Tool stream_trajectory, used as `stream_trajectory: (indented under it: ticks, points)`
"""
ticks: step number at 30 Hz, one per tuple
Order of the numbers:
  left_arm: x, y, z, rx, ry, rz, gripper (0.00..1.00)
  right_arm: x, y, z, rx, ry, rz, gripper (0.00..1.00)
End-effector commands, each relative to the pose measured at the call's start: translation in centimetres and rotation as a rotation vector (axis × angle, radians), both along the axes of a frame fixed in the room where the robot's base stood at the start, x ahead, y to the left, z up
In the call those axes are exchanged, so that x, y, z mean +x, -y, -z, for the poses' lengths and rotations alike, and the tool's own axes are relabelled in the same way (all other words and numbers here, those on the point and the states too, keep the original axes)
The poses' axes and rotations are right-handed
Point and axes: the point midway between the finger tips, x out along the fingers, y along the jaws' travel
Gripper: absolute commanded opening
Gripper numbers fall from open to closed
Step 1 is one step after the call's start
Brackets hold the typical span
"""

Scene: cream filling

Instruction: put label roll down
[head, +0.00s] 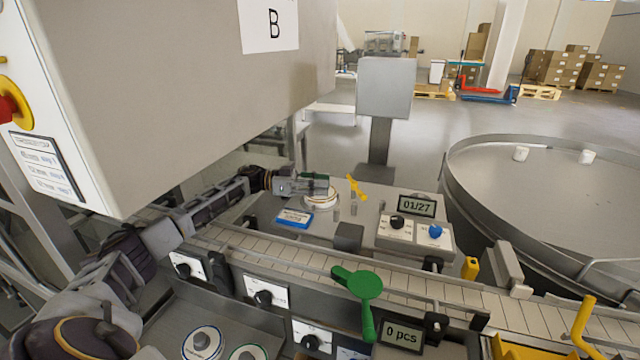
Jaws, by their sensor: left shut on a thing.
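The label roll (321,203) is a pale round disc on or just above the grey machine top behind the conveyor. My left gripper (326,187) reaches in from the left and is shut on the roll at its upper side. The fingers cover part of the roll, and I cannot tell whether its underside touches the surface. My right gripper is not in view.
A blue and white box (294,218) lies just left of the roll. A yellow lever (356,187) stands to its right, near a 01/27 display (416,206). The conveyor (310,262) and a green lever (362,287) are in front. A large machine housing (190,90) overhangs my left arm.

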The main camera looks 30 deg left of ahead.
Motion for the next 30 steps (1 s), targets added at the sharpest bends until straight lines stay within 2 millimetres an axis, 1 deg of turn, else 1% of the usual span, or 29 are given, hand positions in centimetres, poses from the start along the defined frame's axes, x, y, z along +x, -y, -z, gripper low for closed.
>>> stream_trajectory:
  ticks: [1,5,6,15,19,23,30]
  points:
    - [0.0,0.0,0.0,0.0,0.0,0.0,0.29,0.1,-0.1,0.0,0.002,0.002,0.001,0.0]
    - [0.0,0.0,0.0,0.0,0.0,0.0,0.46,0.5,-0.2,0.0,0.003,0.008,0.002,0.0]
    - [0.0,0.0,0.0,0.0,0.0,0.0,0.48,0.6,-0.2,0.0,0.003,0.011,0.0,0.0]
    - [0.0,0.0,0.0,0.0,0.0,0.0,0.48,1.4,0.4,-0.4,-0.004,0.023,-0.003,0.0]
    - [0.0,0.0,-0.1,0.0,0.001,0.0,0.48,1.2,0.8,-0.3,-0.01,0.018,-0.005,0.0]
    - [0.0,0.0,-0.6,0.001,0.002,0.0,0.48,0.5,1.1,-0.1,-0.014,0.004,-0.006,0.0]
    - [-1.2,-2.8,-0.5,0.002,-0.002,-0.002,0.48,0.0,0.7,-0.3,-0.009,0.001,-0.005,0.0]
